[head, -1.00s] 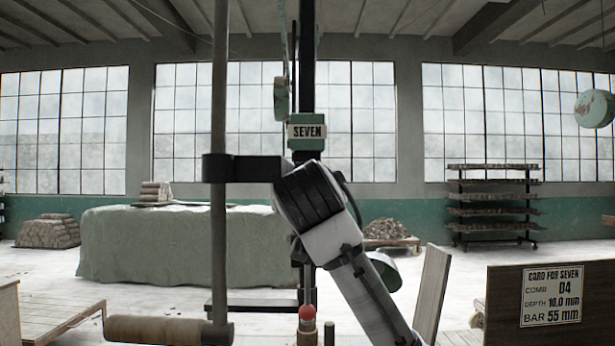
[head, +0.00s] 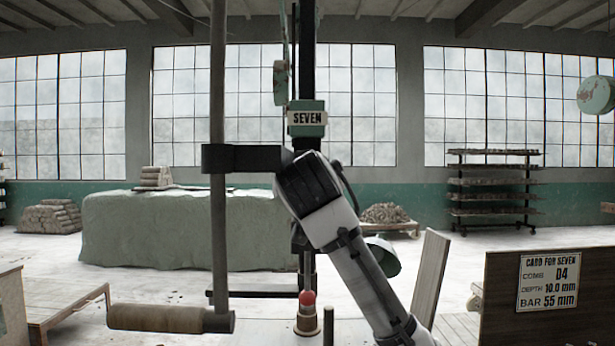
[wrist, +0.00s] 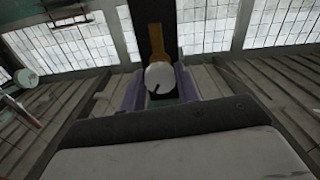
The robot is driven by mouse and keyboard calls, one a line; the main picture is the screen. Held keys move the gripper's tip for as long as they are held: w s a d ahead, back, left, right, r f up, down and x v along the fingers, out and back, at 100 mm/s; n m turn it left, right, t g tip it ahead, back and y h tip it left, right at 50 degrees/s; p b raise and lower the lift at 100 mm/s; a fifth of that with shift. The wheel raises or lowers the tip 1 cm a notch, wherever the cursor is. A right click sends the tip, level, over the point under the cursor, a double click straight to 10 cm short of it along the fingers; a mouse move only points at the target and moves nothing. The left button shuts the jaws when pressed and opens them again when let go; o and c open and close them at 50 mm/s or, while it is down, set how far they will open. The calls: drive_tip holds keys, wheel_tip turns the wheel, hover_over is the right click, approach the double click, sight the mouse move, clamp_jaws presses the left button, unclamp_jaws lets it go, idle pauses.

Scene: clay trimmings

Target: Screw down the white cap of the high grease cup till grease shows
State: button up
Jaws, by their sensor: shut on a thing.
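The white cap (wrist: 160,77) shows in the wrist view as a round end with a dark mark on its lower part. The two purple fingers of my gripper (wrist: 160,84) stand on either side of it and are shut on it. A yellow-orange piece (wrist: 157,40) lies just beyond the cap, on a dark upright post. I see no grease around the cap; its far side is hidden. In the head view my arm covers the cap and my fingers, in front of the dark post (head: 307,60) with the SEVEN plate (head: 307,118).
A vertical grey rod (head: 218,240) with a wooden roller handle (head: 160,318) stands left of my arm. A red knob (head: 307,298) is low on the machine. A card board (head: 500,300) stands at right. A covered clay heap (head: 180,232) lies behind on open floor.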

drive_tip(key=shift+m+b, duration=1.25)
drive_tip(key=shift+m, duration=8.35)
drive_tip(key=o, duration=1)
drive_tip(key=shift+s, duration=0.1)
